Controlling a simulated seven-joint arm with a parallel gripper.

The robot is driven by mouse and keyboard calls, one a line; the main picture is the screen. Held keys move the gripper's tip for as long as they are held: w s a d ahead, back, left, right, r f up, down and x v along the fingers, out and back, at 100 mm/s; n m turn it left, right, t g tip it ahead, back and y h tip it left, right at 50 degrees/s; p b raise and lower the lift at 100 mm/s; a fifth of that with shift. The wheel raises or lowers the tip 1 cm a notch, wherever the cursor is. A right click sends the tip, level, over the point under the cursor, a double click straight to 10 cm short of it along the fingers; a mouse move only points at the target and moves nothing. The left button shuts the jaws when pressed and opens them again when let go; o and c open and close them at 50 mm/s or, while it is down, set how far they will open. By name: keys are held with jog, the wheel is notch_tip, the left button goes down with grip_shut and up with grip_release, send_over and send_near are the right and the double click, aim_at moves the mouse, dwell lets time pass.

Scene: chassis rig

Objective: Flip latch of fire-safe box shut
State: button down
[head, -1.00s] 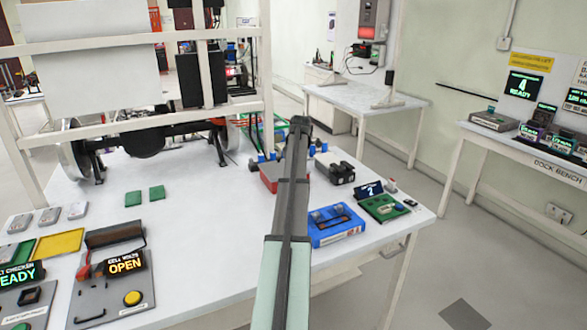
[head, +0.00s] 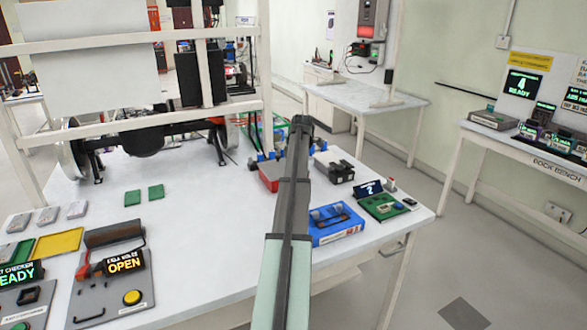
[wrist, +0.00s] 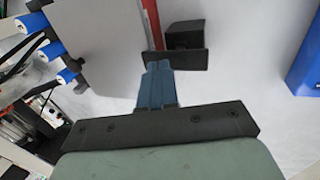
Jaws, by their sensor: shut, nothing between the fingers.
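A red box (head: 268,178), which looks like the fire-safe box, stands mid-table in the head view, partly hidden behind my arm. In the wrist view a flat grey panel (wrist: 100,38), probably its lid, fills the upper left, with a red strip (wrist: 153,22) along its right side. A black block-like part (wrist: 187,40), possibly the latch, sits beside the strip. My gripper (wrist: 157,66) is shut and empty, its blue-grey fingertips just below the black part and close to the panel's edge. Whether they touch is unclear. The head view hides the fingers.
Blue-ended cylinders (wrist: 55,50) lie left of the panel. A blue case (head: 335,224) stands to the right, with a black device (head: 335,167) behind it and a green board (head: 382,206) farther right.

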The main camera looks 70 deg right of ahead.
notch_tip(320, 180, up, 14)
dwell(0.5)
jog(key=shift+f, duration=0.1)
dwell(0.4)
